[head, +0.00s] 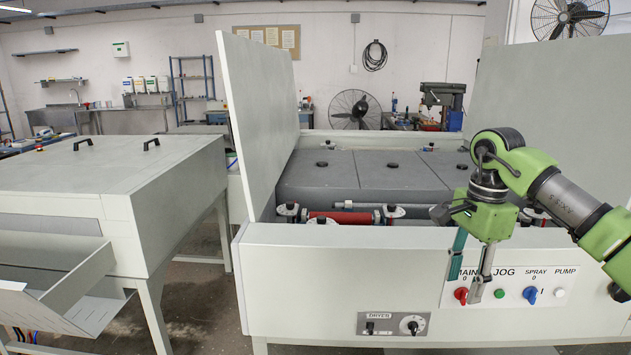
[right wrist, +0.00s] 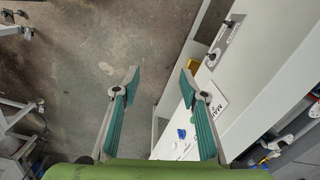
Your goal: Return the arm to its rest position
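My right arm (head: 565,195) comes in from the right edge of the head view, with a green and grey body. My right gripper (head: 469,268) hangs down in front of the machine's control panel (head: 512,283), and its fingers cover part of the panel's left side. In the right wrist view, the right gripper (right wrist: 159,82) is open, its two teal-padded fingers wide apart with nothing between them. The floor shows between the fingers, and the panel is to the right. My left arm and gripper are in neither view.
The plate processor (head: 290,285) stands ahead, its raised side panel (head: 262,110) at left and its top open with rollers (head: 342,216) showing. A red knob (head: 461,295), green button (head: 499,293) and blue knob (head: 530,295) are close to the gripper. A lidded grey unit (head: 100,185) stands left.

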